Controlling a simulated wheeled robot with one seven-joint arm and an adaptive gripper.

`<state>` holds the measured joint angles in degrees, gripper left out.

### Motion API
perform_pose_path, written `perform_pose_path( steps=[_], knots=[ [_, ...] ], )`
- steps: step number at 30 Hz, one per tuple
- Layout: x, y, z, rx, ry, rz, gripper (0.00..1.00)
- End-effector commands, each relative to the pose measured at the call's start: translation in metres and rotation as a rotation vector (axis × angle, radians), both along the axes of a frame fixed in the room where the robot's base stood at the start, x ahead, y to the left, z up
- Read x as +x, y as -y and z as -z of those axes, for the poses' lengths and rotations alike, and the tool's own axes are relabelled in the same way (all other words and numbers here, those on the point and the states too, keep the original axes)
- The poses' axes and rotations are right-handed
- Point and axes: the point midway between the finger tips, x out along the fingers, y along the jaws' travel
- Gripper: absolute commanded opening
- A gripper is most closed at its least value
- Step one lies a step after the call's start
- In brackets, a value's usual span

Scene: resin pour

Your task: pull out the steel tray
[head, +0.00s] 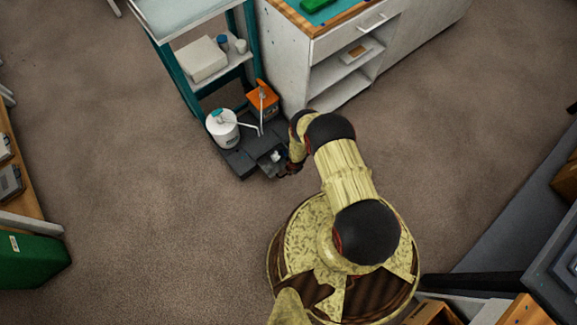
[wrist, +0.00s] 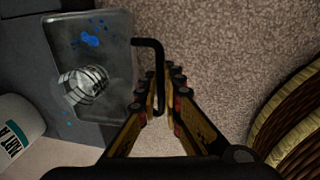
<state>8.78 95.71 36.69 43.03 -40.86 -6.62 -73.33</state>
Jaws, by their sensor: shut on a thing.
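The steel tray (wrist: 112,55) is grey with blue stains and lies at the upper left of the wrist view. A black bent handle (wrist: 158,55) extends from its right side. My gripper (wrist: 162,78) is shut on that handle. A clear, ridged cup-like thing (wrist: 84,86) sits on the tray. In the head view the tray (head: 268,169) shows small at the front of a dark base (head: 240,160), partly hidden by my gripper (head: 288,170). How far it stands out from the base is hard to tell.
A teal-framed shelf cart (head: 184,77) stands behind, and a white cabinet (head: 292,62) is close on the right. Carpet in front and left is clear.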

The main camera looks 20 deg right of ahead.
Motion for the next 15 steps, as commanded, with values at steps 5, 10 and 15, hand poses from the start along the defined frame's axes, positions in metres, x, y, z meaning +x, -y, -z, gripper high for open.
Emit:
perform_pose_path(
  steps=[5, 10, 15],
  knots=[
    [0.0005, 0.0003, 0.0004, 0.000, 0.000, 0.001, 0.00],
    [0.0006, 0.0001, 0.0004, 0.000, 0.000, 0.000, 0.16],
    [0.0009, 0.0000, 0.0001, 0.000, 0.001, 0.000, 0.25]
  ],
)
